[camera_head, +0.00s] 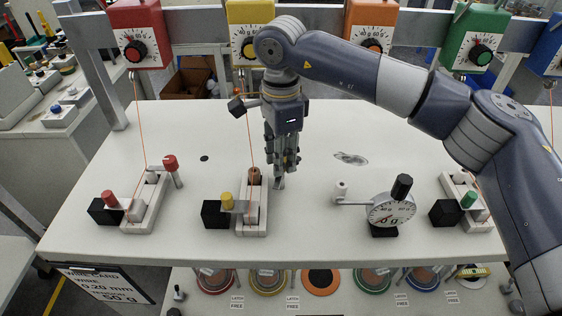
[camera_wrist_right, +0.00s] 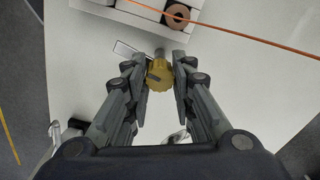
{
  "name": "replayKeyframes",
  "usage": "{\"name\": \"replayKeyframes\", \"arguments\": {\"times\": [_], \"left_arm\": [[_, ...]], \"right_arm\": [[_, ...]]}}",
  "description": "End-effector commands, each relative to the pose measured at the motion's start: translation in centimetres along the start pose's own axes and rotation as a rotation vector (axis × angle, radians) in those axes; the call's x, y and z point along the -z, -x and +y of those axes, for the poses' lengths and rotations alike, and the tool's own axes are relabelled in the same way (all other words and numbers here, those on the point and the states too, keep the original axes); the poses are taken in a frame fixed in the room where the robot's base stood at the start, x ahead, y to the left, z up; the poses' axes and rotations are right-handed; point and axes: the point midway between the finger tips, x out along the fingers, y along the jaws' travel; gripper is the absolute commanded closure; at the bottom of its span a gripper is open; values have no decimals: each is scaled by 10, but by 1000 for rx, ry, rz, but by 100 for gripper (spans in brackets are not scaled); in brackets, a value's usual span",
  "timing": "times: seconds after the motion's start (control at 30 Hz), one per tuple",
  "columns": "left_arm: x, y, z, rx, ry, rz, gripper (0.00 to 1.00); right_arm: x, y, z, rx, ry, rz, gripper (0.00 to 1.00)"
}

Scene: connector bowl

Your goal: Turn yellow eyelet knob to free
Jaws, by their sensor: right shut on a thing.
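My right gripper (camera_head: 279,180) points down just right of the yellow station's white block (camera_head: 252,222), at the middle of the table. In the right wrist view its fingers (camera_wrist_right: 159,88) are shut on the yellow eyelet knob (camera_wrist_right: 159,73), which has a dark mark on its face. A grey stem shows beyond the knob, toward the white block. In the head view the fingers hide this knob. A copper-coloured roller (camera_head: 254,174) sits on the block, and an orange wire runs up from it past the yellow box (camera_head: 249,30). My left gripper is not in view.
A second yellow knob (camera_head: 227,201) stands beside a black block (camera_head: 214,214). The red station (camera_head: 147,205) is at left. A dial gauge (camera_head: 391,209) and the green station (camera_head: 466,200) are at right. Orange wires hang above.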

Motion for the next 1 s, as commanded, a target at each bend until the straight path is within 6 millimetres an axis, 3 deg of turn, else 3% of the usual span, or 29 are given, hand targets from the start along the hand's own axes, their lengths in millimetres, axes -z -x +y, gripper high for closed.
{"name": "replayKeyframes", "arguments": {"times": [0.4,0.97,1.0], "left_arm": [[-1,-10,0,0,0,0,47],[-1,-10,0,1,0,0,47],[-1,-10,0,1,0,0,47]], "right_arm": [[0,2,-1,5,184,-1,100],[0,2,-1,6,210,0,100],[0,2,-1,6,209,0,68]]}}
